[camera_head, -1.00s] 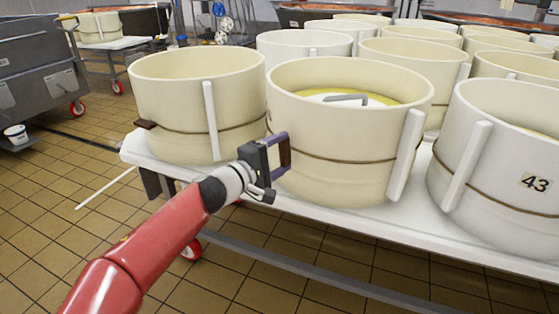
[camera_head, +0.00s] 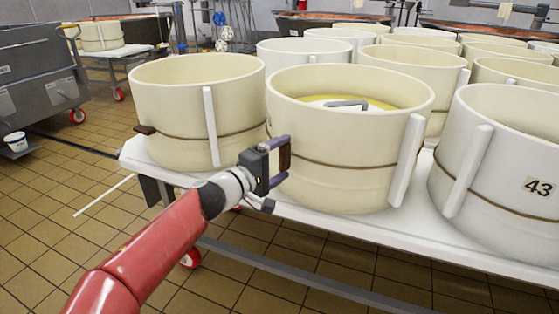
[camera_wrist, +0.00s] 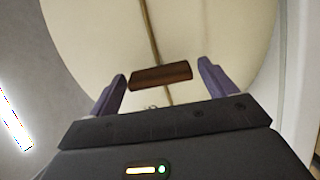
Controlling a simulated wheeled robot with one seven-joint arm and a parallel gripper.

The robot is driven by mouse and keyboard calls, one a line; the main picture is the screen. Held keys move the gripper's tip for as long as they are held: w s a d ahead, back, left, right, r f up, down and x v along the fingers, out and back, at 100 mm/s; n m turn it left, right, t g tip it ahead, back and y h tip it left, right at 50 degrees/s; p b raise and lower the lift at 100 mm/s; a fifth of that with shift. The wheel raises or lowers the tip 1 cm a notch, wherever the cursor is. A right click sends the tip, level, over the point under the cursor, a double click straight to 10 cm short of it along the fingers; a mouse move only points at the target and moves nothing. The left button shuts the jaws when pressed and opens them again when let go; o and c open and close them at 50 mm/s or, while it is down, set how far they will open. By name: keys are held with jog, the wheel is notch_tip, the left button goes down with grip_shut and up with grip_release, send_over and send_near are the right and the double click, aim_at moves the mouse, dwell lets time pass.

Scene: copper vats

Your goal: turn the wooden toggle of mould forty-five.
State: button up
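A large cream mould (camera_head: 345,170) stands in the front middle of the white table, with a cord around it and a yellowish inside. No number shows on its visible side, so I cannot read whether it is forty-five. Its brown wooden toggle (camera_wrist: 160,76) lies across the cord, slightly tilted, in the wrist view. It also shows at the mould's left side in the head view (camera_head: 285,156). My gripper (camera_head: 279,160) is open at this side, its purple fingers apart. In the wrist view the gripper (camera_wrist: 163,84) has one finger near each end of the toggle, with gaps visible.
A mould marked 43 (camera_head: 480,170) stands on the right, and another cream mould (camera_head: 190,130) with a brown toggle (camera_head: 145,129) on the left. More moulds crowd behind. The white table edge (camera_head: 330,222) runs below my gripper.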

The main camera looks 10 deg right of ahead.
jog(key=shift+o, duration=0.4)
jog(key=shift+a, duration=0.1)
jog(key=v, duration=0.7)
jog(key=shift+s+a+p, duration=0.2)
jog(key=shift+a+p, duration=0.1)
